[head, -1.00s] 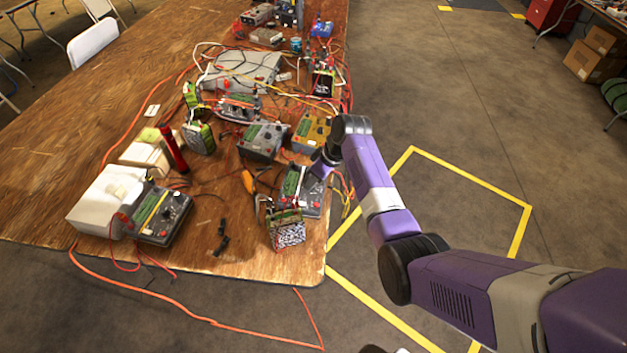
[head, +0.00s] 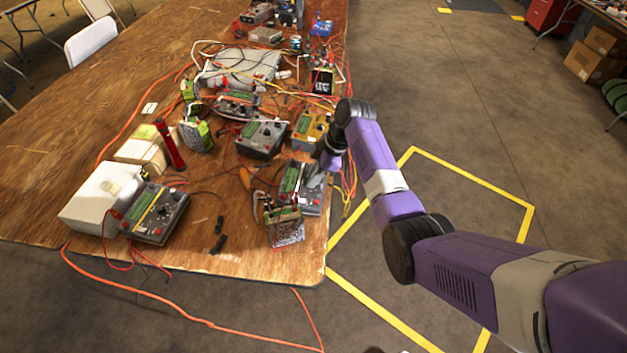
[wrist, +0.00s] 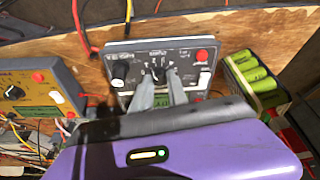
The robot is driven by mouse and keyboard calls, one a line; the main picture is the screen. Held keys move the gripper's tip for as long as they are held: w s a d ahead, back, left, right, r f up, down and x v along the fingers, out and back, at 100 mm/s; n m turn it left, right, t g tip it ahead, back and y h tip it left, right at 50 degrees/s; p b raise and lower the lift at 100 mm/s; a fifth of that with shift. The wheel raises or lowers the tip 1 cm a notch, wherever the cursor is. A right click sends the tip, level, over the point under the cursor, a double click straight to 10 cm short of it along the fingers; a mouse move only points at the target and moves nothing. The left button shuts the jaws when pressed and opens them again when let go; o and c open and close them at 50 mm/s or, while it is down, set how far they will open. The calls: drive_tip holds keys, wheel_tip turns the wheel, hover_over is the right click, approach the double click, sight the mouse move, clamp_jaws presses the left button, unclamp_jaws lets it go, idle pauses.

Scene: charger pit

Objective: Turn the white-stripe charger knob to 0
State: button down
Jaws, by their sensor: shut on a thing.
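The charger under my gripper (head: 313,178) is a grey box (head: 301,201) near the table's right edge in the head view. In the wrist view, the charger's dark face (wrist: 187,56) carries a black knob (wrist: 159,72) in its middle, with white markings around it. My gripper's two grey fingers (wrist: 160,80) are closed on the sides of this knob. The finger tips hide part of the knob, so its exact pointer angle is hard to tell. I cannot clearly make out a white stripe.
A yellow charger (wrist: 38,98) and a green battery pack (wrist: 252,75) sit close on either side in the wrist view. Other chargers, a white box (head: 92,205), a red cylinder (head: 171,150) and many cables crowd the table.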

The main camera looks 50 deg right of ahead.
drive_tip(key=n+b, duration=0.1)
drive_tip(key=n, duration=0.1)
drive_tip(key=n+b, duration=0.2)
drive_tip(key=n, duration=0.1)
drive_tip(key=shift+w+d+g+y, duration=0.1)
drive_tip(key=shift+g+y, duration=0.2)
drive_tip(key=shift+g, duration=0.1)
drive_tip(key=shift+n, duration=0.3)
drive_tip(key=c, duration=1.3)
unclamp_jaws()
drive_tip(key=shift+r, duration=0.1)
drive_tip(key=v, duration=0.7)
drive_tip(key=shift+r, duration=0.3)
drive_tip(key=shift+d, duration=0.15)
